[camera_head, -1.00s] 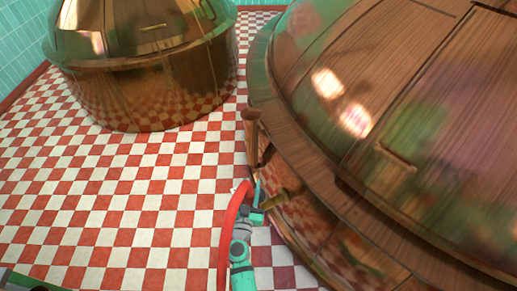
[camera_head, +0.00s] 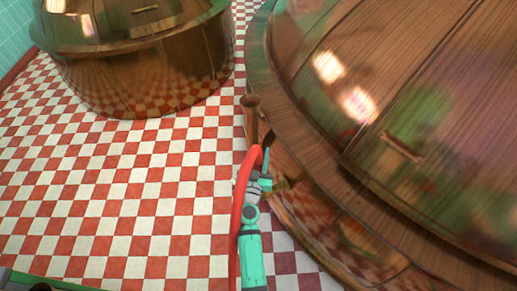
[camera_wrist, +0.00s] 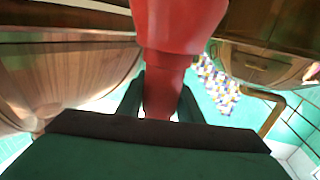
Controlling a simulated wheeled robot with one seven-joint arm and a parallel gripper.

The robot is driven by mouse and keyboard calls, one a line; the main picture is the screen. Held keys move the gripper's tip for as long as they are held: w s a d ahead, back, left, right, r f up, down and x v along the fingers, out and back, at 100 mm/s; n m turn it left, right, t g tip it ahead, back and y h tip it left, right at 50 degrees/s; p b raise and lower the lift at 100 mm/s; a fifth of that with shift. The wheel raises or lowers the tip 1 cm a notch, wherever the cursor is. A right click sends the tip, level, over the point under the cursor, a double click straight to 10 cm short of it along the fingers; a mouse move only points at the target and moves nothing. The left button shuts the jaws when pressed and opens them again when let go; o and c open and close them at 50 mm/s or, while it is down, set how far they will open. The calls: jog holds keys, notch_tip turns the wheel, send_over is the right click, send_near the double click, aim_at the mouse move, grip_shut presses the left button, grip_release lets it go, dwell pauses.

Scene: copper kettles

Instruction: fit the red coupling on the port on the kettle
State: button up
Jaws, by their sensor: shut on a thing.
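The large copper kettle (camera_head: 300,215) fills the right of the head view. A short flared brass stub (camera_head: 280,186) shows on its lower side, close to my gripper (camera_head: 265,178); I cannot tell whether this is the port. In the wrist view, my gripper (camera_wrist: 162,98) is shut on the red coupling (camera_wrist: 175,30), which runs up out of the frame. The coupling's far end and any contact with the port are hidden. A red hose (camera_head: 236,230) arches beside my arm in the head view.
A second copper kettle (camera_head: 145,70) stands at the back left. The checkered floor (camera_head: 130,190) between is clear. A bent brass pipe (camera_wrist: 273,112) shows in the wrist view.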

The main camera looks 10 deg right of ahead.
jog(key=shift+w+a+f, duration=0.1)
jog(key=shift+a+f, duration=0.05)
jog(key=shift+f, duration=3.1)
jog(key=shift+f, duration=0.6)
jog(key=o, duration=1)
jog(key=shift+w, duration=0.1)
jog(key=shift+o, duration=0.2)
jog(key=shift+d, duration=0.2)
jog(key=shift+s+a+f, duration=0.1)
jog(key=shift+s+a, duration=0.4)
jog(key=shift+s, duration=0.15)
jog(key=v, duration=0.9)
jog(key=shift+s+d, duration=0.2)
jog(key=shift+s, duration=0.1)
jog(key=shift+d, duration=0.1)
